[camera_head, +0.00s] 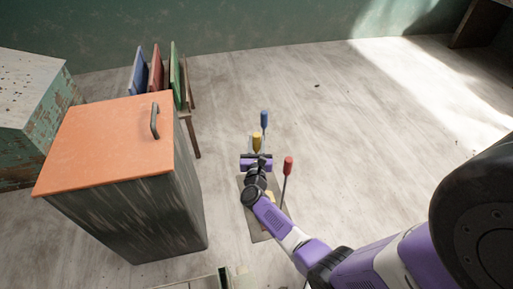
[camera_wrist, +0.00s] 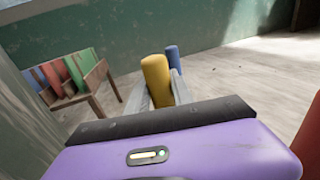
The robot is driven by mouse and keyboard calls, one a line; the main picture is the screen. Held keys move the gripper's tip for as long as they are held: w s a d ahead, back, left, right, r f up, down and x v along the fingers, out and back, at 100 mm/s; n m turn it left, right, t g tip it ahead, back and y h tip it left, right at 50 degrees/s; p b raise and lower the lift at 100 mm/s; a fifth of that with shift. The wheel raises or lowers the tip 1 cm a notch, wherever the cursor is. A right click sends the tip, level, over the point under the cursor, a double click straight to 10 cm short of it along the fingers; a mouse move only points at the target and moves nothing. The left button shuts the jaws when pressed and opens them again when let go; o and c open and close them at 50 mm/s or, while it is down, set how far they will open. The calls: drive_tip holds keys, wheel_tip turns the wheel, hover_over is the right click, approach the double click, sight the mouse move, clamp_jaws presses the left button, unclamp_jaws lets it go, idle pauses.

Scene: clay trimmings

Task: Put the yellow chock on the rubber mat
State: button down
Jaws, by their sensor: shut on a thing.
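My gripper (camera_head: 257,150) is stretched out over the middle of the scene, seen from behind in the head view. It is shut on a rounded yellow piece (camera_head: 256,141), the likely yellow chock. In the wrist view the yellow piece (camera_wrist: 156,80) stands up between the two pale fingers (camera_wrist: 162,92), tilted slightly. Its lower end is hidden by my gripper. A narrow grey-brown strip (camera_head: 259,234) lies below my arm; I cannot tell whether it is the rubber mat. A small pale yellow patch (camera_head: 270,196) shows on it beside my arm.
A blue-topped post (camera_head: 264,120) stands just beyond the yellow piece, and a red-topped one (camera_head: 288,166) stands right of my arm. An orange-topped cabinet (camera_head: 100,140) is at left, with a wooden rack (camera_head: 193,135) of coloured boards behind it. Floor at right is clear.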

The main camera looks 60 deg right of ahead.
drive_tip(key=shift+f, duration=0.65)
drive_tip(key=shift+f+b, duration=0.2)
drive_tip(key=shift+b, duration=0.2)
drive_tip(key=c, duration=1.1)
unclamp_jaws()
